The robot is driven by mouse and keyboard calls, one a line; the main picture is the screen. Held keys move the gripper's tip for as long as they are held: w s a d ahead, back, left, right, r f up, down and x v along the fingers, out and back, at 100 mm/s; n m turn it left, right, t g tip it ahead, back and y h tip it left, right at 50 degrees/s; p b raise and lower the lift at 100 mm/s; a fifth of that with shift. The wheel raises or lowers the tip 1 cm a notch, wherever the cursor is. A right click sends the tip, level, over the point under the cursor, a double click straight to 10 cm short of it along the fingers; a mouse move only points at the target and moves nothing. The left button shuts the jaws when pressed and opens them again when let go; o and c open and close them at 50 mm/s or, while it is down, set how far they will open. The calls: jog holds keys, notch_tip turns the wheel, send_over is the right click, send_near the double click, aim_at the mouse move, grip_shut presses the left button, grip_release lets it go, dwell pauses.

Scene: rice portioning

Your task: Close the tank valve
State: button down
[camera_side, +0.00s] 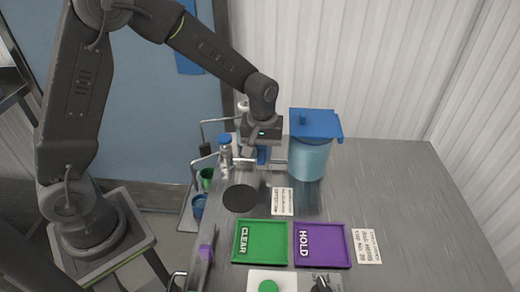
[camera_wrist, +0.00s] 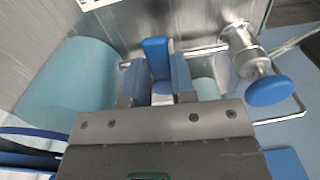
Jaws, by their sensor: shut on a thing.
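The tank (camera_side: 308,160) is a translucent teal cylinder with a blue lid, standing at the back of the metal table; its side also shows at the left of the wrist view (camera_wrist: 65,80). The valve handle (camera_wrist: 157,56) is a blue upright lever. My gripper (camera_wrist: 157,82) is shut on this lever, one finger on each side of it. In the side view my gripper (camera_side: 262,155) points down just left of the tank, over the outlet pipe. The wrist hides most of the valve there, so I cannot tell how far the lever is turned.
A dark round pad (camera_side: 240,198) lies in front. Green (camera_side: 238,258) and purple (camera_side: 347,262) trays sit nearer. The right of the table is clear.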

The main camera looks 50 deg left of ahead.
jog(key=shift+d+n, duration=0.1)
jog(key=shift+n, duration=0.3)
jog(key=c, duration=1)
grip_release()
jog(key=shift+o, duration=0.2)
notch_tip(320, 180, up, 14)
jog(key=shift+f, duration=0.1)
